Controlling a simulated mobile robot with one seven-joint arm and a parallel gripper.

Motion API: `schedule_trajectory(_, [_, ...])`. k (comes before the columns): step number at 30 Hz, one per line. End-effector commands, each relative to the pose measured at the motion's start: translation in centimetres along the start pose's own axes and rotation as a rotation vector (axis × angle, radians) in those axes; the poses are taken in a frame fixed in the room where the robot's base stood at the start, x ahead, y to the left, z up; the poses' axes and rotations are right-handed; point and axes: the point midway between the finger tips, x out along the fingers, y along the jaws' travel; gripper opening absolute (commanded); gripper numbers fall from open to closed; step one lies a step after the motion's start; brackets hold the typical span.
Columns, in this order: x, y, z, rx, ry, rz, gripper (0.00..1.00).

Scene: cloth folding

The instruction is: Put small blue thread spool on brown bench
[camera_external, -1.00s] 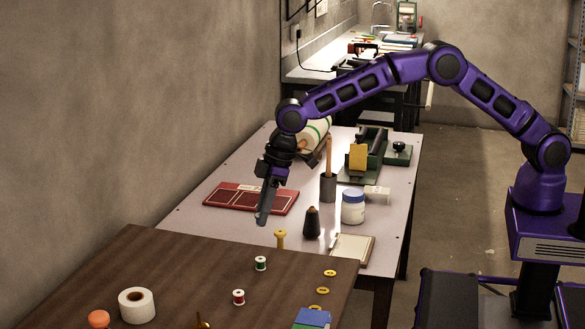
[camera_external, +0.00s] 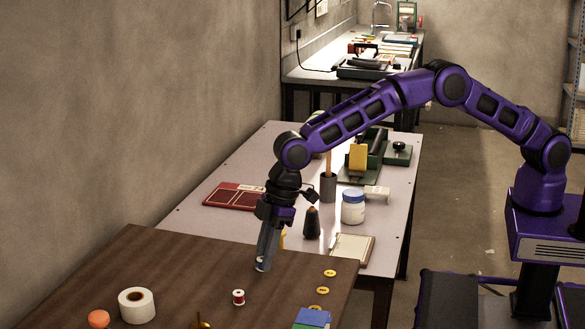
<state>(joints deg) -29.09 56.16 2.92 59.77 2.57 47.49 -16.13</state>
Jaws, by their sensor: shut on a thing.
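My gripper (camera_external: 262,267) points down with its fingertips low over the far right part of the brown bench (camera_external: 185,265). It is shut on a small spool, the blue thread spool (camera_external: 259,264) as far as I can tell. Only a little white and bluish edge of it shows at the fingertips. I cannot tell whether it touches the bench top. A red thread spool (camera_external: 238,297) stands upright on the bench, nearer the camera. The green spool's spot is covered by my gripper.
A white tape roll (camera_external: 137,305), an orange ball-like thing (camera_external: 98,319), yellow rings (camera_external: 330,273) and a blue block (camera_external: 312,318) are on the bench. Behind is a pale table (camera_external: 190,215) with a dark cone (camera_external: 312,223), a white jar (camera_external: 353,206) and a clipboard (camera_external: 352,248).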

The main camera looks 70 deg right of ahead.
Motion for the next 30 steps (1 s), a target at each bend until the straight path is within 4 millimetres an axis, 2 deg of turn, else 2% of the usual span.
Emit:
schedule_trajectory(6, [3.3, 0.0, 1.1, -0.001, -0.003, 0.0, 0.0])
schedule_trajectory(9, [4.3, 0.0, 1.4, -0.001, -0.002, 0.0, 0.0])
schedule_trajectory(20, [4.8, 0.0, 1.5, 0.0, 0.0, 0.001, 0.0])
schedule_trajectory(21, [4.7, 0.0, 1.4, 0.0, 0.001, 0.001, 0.31])
schedule_trajectory(24, [4.6, 0.0, 1.4, 0.0, 0.0, 0.001, 0.49])
schedule_trajectory(26, [4.6, 0.0, 1.4, 0.0, 0.0, 0.001, 0.58])
schedule_trajectory(30, [4.6, 0.0, 1.4, 0.0, 0.0, 0.001, 0.58])
